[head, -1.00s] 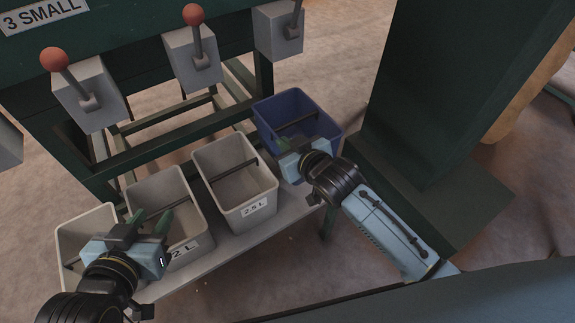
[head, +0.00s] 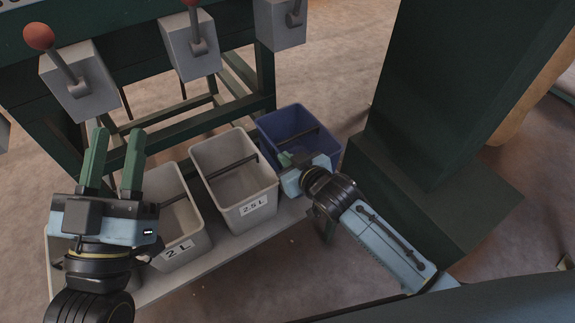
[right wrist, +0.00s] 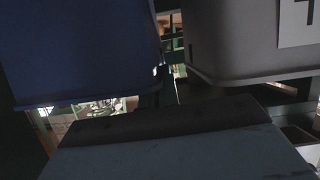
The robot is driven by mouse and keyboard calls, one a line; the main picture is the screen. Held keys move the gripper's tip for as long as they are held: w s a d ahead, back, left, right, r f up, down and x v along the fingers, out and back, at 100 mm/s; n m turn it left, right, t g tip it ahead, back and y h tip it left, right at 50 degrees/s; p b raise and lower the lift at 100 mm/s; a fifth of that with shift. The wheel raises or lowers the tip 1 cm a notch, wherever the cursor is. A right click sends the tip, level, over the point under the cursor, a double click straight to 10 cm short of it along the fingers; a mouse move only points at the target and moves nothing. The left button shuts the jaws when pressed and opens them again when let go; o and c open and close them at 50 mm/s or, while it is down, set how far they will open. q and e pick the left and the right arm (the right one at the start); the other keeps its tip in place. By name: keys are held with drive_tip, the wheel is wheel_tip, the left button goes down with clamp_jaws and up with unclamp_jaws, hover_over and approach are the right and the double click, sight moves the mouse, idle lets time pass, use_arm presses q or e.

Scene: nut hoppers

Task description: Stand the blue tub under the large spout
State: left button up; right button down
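The blue tub (head: 275,122) stands at the right end of a row of tubs on a low shelf in the head view. Its dark blue wall also fills the upper left of the right wrist view (right wrist: 75,50). My right gripper (head: 285,160) is at the tub's near left rim, partly in front of it; its fingers are mostly hidden, so I cannot tell if it grips the rim. My left gripper (head: 118,132) is open and empty, left of the grey tubs. Grey spout boxes with levers hang from the green frame; no label shows which is large.
A grey 2.5 L tub (head: 262,196) stands left of the blue tub, with a 2 L tub (head: 186,238) further left. The grey shelf (head: 225,252) runs under them. A thick green post (head: 440,110) stands close on the right. Red-knobbed levers (head: 38,37) project above.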

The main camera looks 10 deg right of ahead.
drive_tip(key=shift+f+b, duration=0.3)
drive_tip(key=shift+f, duration=0.4)
use_arm(q)
drive_tip(key=shift+s+a+r+t, duration=0.1)
drive_tip(key=shift+s+r+t, duration=0.35)
drive_tip(key=shift+r+t, duration=0.3)
drive_tip(key=shift+f, duration=0.1)
use_arm(e)
drive_tip(key=shift+f, duration=0.15)
drive_tip(key=c, duration=1.7)
unclamp_jaws()
